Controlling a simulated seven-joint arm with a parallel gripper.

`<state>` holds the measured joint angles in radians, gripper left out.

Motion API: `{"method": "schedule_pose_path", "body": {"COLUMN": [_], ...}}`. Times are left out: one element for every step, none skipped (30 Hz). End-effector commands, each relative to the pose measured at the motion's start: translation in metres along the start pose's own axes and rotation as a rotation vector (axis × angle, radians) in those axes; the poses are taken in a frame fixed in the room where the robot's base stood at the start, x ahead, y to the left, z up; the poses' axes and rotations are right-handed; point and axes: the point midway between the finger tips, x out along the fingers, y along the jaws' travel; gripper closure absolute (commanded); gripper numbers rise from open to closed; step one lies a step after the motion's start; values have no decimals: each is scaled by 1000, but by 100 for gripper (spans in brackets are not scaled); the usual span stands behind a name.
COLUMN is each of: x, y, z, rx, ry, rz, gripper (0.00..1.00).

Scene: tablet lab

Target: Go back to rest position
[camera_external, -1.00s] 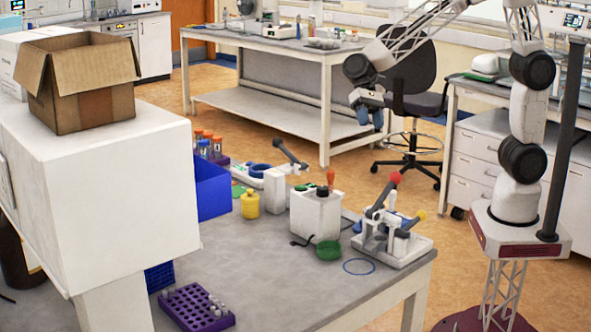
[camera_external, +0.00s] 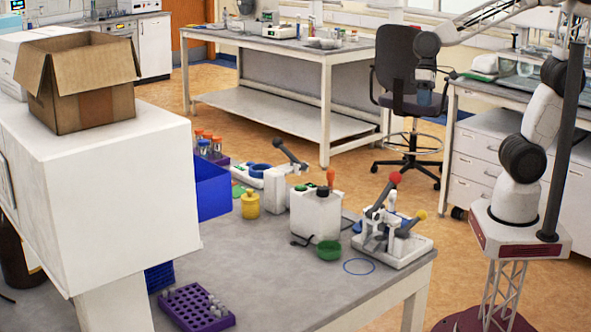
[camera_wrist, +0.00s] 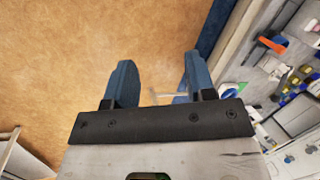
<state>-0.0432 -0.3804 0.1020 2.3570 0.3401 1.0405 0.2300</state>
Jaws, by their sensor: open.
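My gripper (camera_wrist: 157,85) shows in the wrist view with its two blue fingers apart and nothing between them. Orange-brown floor lies below the fingers. In the external view my gripper (camera_external: 425,92) hangs at the upper right, in front of the dark office chair in the picture. It is well above and to the right of the near grey bench (camera_external: 290,285). Its fingertips are small and dark there.
An office chair (camera_external: 398,62) stands behind.

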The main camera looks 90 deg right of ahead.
Motion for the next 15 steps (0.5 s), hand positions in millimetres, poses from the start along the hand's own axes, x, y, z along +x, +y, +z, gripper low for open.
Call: {"method": "schedule_pose_path", "body": {"x": [-4, -4, -6, -7, -8, -10, -10, -12, -12, -13, -14, -15, -16, -16, -17], "y": [9, 14, 21, 26, 31, 37, 42, 47, 53, 58, 63, 69, 73, 77, 82], "z": [7, 11, 16, 20, 23, 28, 32, 35, 40, 44, 47, 52, 55, 58, 61], "rx": [-26, -44, -66, -83, -101, -123, -141, -158, -180, -198, -215, -236, -252, -268, -285], "ry": [24, 36, 53, 65, 77, 93, 106, 118, 133, 144, 156, 170, 181, 191, 203], "rz": [15, 27, 41, 52, 64, 79, 91, 102, 119, 131, 143, 160, 171, 183, 196], "gripper": [50, 50, 50, 50, 50, 50, 50, 50, 50, 50, 50, 50, 50, 50, 50]}}
